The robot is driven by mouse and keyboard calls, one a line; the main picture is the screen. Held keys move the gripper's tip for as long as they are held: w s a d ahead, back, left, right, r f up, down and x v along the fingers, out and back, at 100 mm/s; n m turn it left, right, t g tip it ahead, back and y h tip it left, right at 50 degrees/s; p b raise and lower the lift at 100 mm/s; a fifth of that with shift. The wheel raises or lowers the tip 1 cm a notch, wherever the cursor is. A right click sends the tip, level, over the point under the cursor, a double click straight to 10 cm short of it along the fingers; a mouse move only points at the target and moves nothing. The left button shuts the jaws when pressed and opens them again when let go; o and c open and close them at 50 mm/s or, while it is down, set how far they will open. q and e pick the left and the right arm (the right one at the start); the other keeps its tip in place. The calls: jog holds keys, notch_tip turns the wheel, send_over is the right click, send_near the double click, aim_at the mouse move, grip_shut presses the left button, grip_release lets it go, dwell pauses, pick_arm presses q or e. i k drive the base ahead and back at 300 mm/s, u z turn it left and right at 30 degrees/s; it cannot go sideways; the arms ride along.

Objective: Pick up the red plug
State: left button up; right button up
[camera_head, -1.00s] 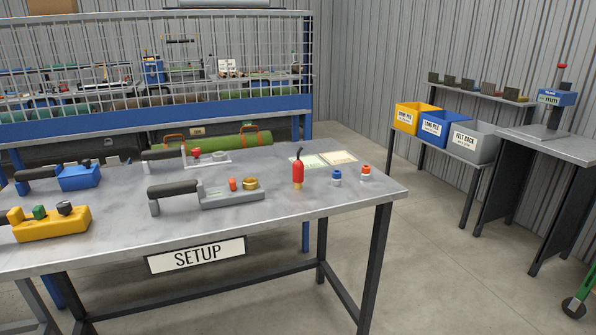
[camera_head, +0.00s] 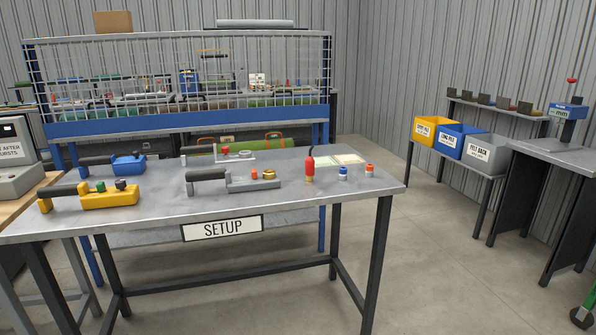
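A small plug with a red top and white lower part (camera_head: 369,170) stands upright near the right end of the metal SETUP table (camera_head: 300,205). A similar blue-topped plug (camera_head: 343,173) stands just left of it, apart from it. Further left is a larger red tool with a tan lower end (camera_head: 310,170). A grey tool with a black handle (camera_head: 255,183) has a small orange-red knob and a brass ring on it. Neither of my grippers is in view.
A yellow tool (camera_head: 110,200) and a blue tool (camera_head: 128,164) lie at the table's left. Pale cards (camera_head: 340,159) lie behind the plugs. Yellow, blue and grey bins (camera_head: 485,153) stand at the right. Open floor (camera_head: 440,270) lies right of the table.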

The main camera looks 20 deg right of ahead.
aim_at(310, 161)
jog(key=u, duration=0.3)
jog(key=i, duration=1)
jog(key=z, duration=0.1)
